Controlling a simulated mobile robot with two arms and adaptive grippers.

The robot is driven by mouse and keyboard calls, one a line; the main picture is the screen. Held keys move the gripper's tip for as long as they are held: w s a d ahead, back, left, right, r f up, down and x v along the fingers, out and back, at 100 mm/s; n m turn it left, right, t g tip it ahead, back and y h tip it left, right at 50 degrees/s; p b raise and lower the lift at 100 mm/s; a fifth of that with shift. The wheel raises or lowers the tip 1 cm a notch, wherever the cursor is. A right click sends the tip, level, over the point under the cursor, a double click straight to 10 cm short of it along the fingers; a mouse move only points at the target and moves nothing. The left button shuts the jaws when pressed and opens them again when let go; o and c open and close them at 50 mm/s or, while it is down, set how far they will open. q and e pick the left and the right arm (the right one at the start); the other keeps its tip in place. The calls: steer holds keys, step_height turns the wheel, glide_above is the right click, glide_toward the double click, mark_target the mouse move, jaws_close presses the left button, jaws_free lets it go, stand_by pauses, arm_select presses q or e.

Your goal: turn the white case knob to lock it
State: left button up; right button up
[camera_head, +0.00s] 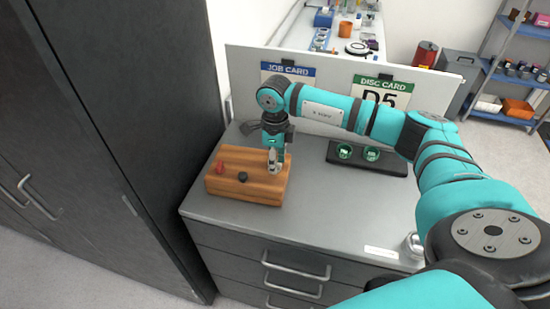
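A wooden case (235,187) lies on the grey cabinet top, near its left side. A red knob (220,168) and a black knob (243,177) show on its top face. I cannot make out a white knob; the right end of the case top is partly hidden by my gripper. My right arm reaches in from the right, and my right gripper (274,168) points down over the right end of the case. Its fingers look close together, but I cannot tell whether they hold or touch anything. My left gripper is not in view.
A black stand with green-lit round holders (367,168) sits at the back right of the cabinet top (320,215). A panel with a job card (287,72) and a disc card (382,85) rises behind. A tall dark cupboard (120,130) stands close on the left.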

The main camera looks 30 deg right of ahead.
steer(key=c, duration=0.6)
jaws_close()
